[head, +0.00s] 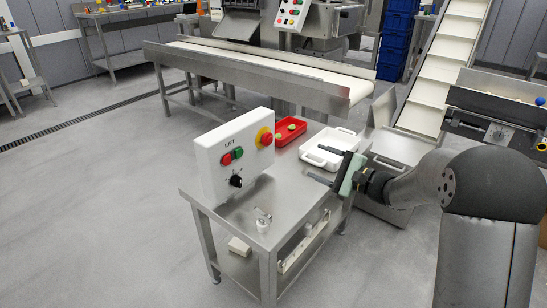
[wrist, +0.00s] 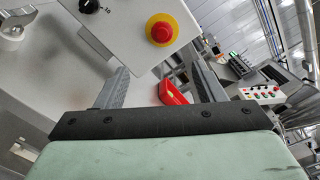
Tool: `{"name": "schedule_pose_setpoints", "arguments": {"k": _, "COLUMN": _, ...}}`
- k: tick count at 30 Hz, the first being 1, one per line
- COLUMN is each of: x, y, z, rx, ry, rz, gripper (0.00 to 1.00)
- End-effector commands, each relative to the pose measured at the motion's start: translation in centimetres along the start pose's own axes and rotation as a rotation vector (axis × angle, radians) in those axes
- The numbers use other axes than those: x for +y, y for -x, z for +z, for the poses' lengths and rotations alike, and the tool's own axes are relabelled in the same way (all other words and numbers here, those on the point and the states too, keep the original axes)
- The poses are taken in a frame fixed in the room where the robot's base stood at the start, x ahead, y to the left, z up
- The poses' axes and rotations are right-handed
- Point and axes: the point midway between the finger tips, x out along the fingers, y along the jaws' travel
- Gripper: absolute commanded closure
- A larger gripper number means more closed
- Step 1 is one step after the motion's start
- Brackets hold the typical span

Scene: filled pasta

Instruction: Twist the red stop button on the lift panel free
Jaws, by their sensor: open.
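The white lift panel (head: 230,152) stands upright on a steel table, with the word LIFT on its face.
The panel also has a red button (head: 226,159), a green button (head: 238,153) and a black knob (head: 236,181). A red tray (head: 278,143) and a white tray (head: 309,159) lie behind on the table (head: 222,213). A metal fitting (head: 263,216) stands at the front.

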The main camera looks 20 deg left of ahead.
Motion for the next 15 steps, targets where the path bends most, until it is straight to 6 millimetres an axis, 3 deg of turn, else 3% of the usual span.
{"name": "schedule_pose_setpoints", "arguments": {"k": 5, "x": -0.1, "y": -1.8, "z": -0.3, "rx": -0.002, "ry": -0.003, "rz": -0.015, "gripper": 0.37}}
{"name": "schedule_pose_setpoints", "arguments": {"k": 15, "x": 0.0, "y": -9.0, "z": -0.3, "rx": -0.003, "ry": -0.002, "rz": -0.012, "gripper": 0.37}}
